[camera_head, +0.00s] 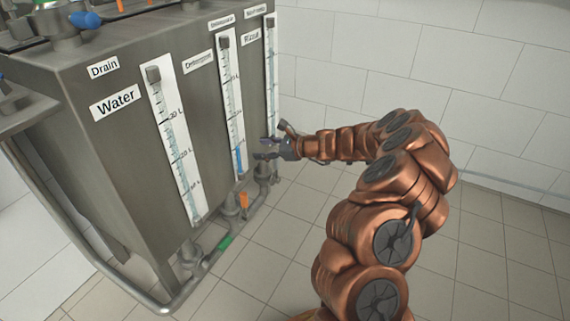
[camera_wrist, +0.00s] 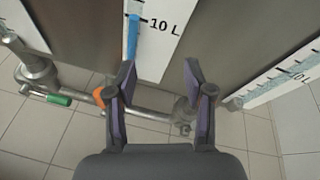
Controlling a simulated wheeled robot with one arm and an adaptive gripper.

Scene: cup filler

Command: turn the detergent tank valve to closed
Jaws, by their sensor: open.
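The detergent tank valve appears to be the one with the orange handle (camera_head: 243,200), below the middle gauge (camera_head: 231,105) beside the Detergent label (camera_head: 198,62). In the wrist view the orange handle (camera_wrist: 98,95) shows just left of the left finger, which partly hides it and the valve body. My gripper (camera_head: 262,150) is in front of the lower tank, above and right of the orange handle. In the wrist view my gripper (camera_wrist: 159,65) is open and empty, with the lower gauge end and a pipe beyond it. I see no contact with the handle.
A green-handled valve (camera_head: 225,242) sits left of the orange one, below the Water gauge (camera_head: 175,145); the green handle (camera_wrist: 60,100) also shows in the wrist view. Pipe (camera_wrist: 150,115) runs along the tank bottom. A third gauge (camera_head: 271,75) is at right. Tiled floor lies open.

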